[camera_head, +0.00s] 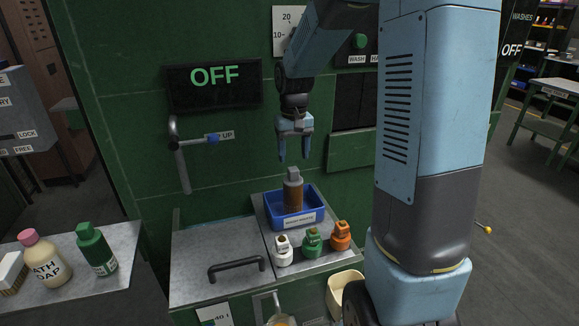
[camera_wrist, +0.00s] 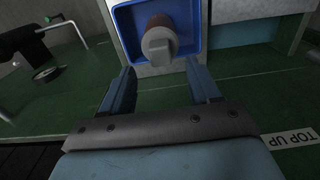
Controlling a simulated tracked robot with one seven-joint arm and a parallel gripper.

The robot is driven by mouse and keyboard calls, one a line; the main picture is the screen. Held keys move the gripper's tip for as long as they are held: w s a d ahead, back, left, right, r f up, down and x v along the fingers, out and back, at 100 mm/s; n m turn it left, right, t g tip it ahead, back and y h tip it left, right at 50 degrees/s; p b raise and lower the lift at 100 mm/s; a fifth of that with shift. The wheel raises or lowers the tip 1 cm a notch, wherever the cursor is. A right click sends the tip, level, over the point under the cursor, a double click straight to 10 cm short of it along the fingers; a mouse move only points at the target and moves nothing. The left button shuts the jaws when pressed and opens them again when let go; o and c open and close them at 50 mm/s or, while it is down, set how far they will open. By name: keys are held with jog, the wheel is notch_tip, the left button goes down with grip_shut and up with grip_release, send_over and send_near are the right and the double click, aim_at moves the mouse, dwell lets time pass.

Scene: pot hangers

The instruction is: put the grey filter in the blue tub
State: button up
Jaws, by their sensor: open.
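The grey filter (camera_head: 293,190) stands upright in the blue tub (camera_head: 292,215); it has a grey cap and a brown body. The tub sits at the back of the grey counter and has a white label on its front. My gripper (camera_head: 295,160) points down above the filter, with its blue fingers spread and nothing between them. In the wrist view, the filter's grey cap (camera_wrist: 159,45) shows inside the blue tub (camera_wrist: 124,28), beyond the open fingertips (camera_wrist: 160,75). The lower end of the filter is hidden by the tub's front wall.
White (camera_head: 283,250), green (camera_head: 312,242) and orange (camera_head: 340,236) bottles stand in front of the tub. A lid with a black handle (camera_head: 236,268) is to the left. A lever (camera_head: 180,155) sticks out of the green wall. A cream bin (camera_head: 345,287) is below right.

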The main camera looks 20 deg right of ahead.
jog(key=s+r+t, duration=0.3)
jog(key=s+r, duration=1)
jog(key=s+r+t, duration=0.1)
jog(key=s+t, duration=0.1)
jog(key=s, duration=1)
jog(key=shift+t, duration=0.3)
